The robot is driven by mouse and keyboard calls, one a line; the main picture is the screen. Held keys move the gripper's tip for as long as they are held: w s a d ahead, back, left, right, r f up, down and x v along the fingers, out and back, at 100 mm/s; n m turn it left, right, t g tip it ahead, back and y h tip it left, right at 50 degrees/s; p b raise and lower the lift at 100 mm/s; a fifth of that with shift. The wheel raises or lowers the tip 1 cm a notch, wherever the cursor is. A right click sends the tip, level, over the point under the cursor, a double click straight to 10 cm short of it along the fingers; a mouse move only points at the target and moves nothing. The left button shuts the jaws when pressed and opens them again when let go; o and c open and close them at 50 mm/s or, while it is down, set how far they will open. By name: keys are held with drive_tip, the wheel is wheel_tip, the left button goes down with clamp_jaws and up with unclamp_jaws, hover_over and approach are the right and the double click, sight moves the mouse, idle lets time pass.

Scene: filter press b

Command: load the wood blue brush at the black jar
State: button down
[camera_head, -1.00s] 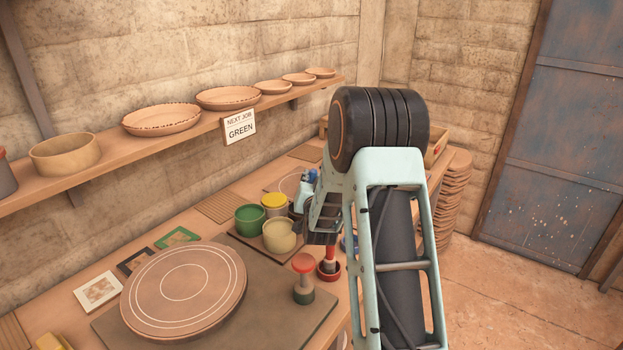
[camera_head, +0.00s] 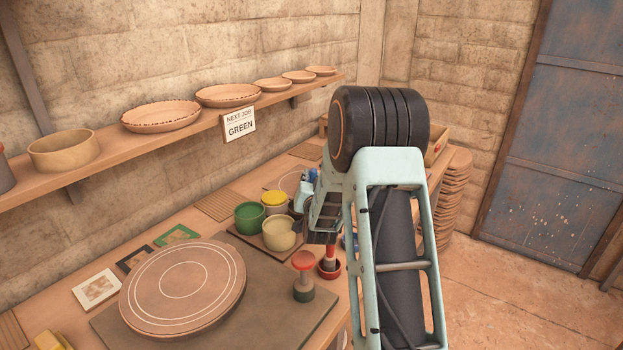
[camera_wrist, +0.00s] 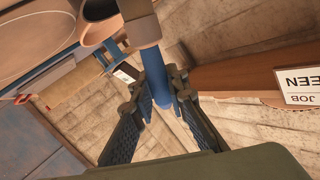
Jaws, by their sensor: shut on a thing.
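My gripper (camera_wrist: 160,92) is shut on the blue handle of the wood blue brush (camera_wrist: 155,68) in the wrist view. The brush's brown, wider part (camera_wrist: 140,28) extends beyond the fingers toward the top of that view. A dark, hollow, round-rimmed vessel (camera_wrist: 98,24), perhaps the black jar, is beside the brush there; I cannot tell whether they touch. In the head view, a bit of blue (camera_head: 313,175) shows at the gripper, over the table behind the cream pot. My arm hides much of that area, and the black jar is not clearly seen there.
A green pot (camera_head: 249,218), a yellow-topped jar (camera_head: 274,202) and a cream pot (camera_head: 279,235) stand close left of my gripper. A round wheel (camera_head: 185,290) fills the left. A shelf of bowls (camera_head: 162,117) hangs above.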

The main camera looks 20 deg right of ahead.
drive_tip(key=shift+f+b, duration=0.4)
idle(0.7)
drive_tip(key=shift+r+p, duration=1)
drive_tip(key=shift+r, duration=2.55)
